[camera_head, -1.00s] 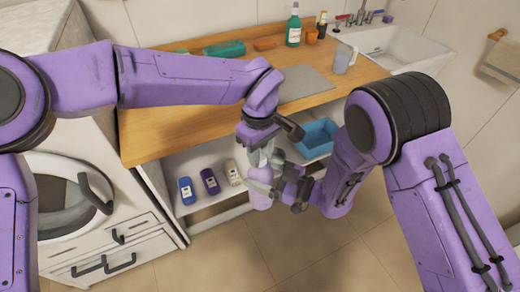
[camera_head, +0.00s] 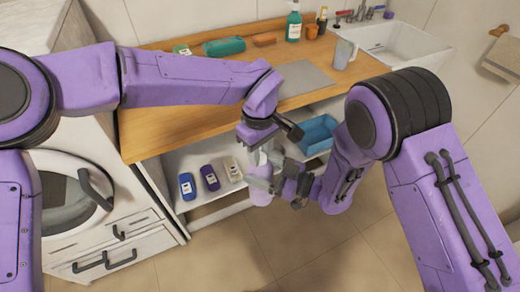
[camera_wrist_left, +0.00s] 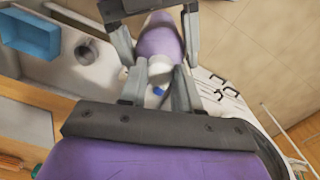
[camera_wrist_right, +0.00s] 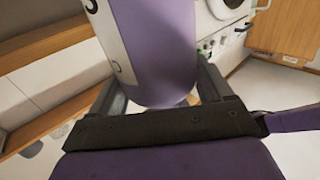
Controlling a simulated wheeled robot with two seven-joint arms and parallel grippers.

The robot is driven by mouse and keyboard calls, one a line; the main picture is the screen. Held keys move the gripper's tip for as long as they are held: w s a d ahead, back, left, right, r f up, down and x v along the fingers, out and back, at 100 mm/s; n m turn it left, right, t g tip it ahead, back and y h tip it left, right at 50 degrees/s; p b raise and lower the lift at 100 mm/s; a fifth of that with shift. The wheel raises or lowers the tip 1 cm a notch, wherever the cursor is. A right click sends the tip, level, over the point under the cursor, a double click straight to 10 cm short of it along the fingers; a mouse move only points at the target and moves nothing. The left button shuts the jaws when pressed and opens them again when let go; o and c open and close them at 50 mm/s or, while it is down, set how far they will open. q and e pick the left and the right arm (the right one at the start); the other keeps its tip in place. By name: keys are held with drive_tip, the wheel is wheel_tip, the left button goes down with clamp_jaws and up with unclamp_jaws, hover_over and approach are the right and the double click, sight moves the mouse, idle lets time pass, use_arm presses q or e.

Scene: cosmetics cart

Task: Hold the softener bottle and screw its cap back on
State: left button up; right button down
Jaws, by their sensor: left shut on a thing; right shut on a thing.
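The softener bottle is purple with a pale label, and it fills the upper middle of the right wrist view (camera_wrist_right: 158,50). My right gripper (camera_wrist_right: 152,92) is shut on its body. In the left wrist view the bottle (camera_wrist_left: 160,40) is in line with my left gripper (camera_wrist_left: 159,70), between the right gripper's fingers. My left gripper is shut on the white cap (camera_wrist_left: 159,66) at the bottle's end. Whether the cap is seated on the neck cannot be told. In the head view my left gripper (camera_head: 260,160) and right gripper (camera_head: 285,185) are close together and mostly hide the bottle.
Blue (camera_head: 187,187), purple (camera_head: 210,178) and cream (camera_head: 233,169) bottles stand on the low shelf behind the grippers. A blue bin (camera_head: 317,133) is to their right. The wooden counter (camera_head: 180,120) is above, the washing machine (camera_head: 70,195) at left. Floor in front is clear.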

use_arm(q)
drive_tip(key=m, duration=1.1)
drive_tip(key=shift+a, duration=0.1)
drive_tip(key=m, duration=0.2)
drive_tip(key=shift+m, duration=0.3)
drive_tip(key=o, duration=1)
